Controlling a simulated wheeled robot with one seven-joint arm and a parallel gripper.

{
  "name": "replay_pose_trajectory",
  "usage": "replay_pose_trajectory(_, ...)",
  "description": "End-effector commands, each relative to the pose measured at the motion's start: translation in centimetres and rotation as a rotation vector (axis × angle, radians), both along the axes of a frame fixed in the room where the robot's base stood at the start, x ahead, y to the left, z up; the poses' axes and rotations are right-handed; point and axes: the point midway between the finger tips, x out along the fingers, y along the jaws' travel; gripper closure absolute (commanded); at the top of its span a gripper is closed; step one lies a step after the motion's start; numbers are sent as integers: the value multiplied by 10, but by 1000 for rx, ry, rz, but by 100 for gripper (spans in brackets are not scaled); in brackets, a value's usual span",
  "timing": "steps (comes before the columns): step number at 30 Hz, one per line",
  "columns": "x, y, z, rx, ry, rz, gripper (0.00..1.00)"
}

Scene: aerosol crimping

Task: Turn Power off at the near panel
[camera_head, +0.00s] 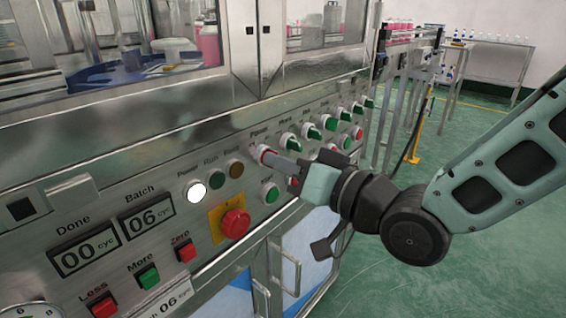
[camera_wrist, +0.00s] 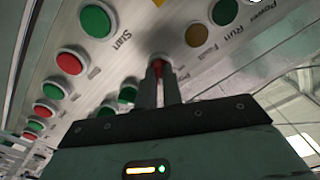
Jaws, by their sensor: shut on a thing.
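The near panel (camera_head: 150,215) is a steel control face with labelled lamps, displays, buttons and knobs. The Power knob (camera_head: 263,153) is red with a pale ring, under the label "Power". My gripper (camera_head: 272,158) reaches it from the right, and its fingers are shut on the knob. In the wrist view the fingers (camera_wrist: 160,75) close around a red sliver of the knob (camera_wrist: 158,68); the rest is hidden. The Power lamp (camera_head: 195,192) is lit white. The knob's exact angle is hard to tell.
A red emergency button (camera_head: 235,222) on a yellow plate sits below left of my gripper. Green selector knobs (camera_head: 290,142) line the panel to the right. A green button (camera_head: 270,193) lies just below the fingers. Cabinet door handles (camera_head: 287,268) stick out lower down.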

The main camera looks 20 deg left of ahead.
Motion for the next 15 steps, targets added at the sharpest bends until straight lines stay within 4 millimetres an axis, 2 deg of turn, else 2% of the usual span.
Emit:
replay_pose_trajectory(8, 0, 0, -2, -28, -71, -1, 100)
replay_pose_trajectory(15, 0, 0, -3, -95, -233, 0, 100)
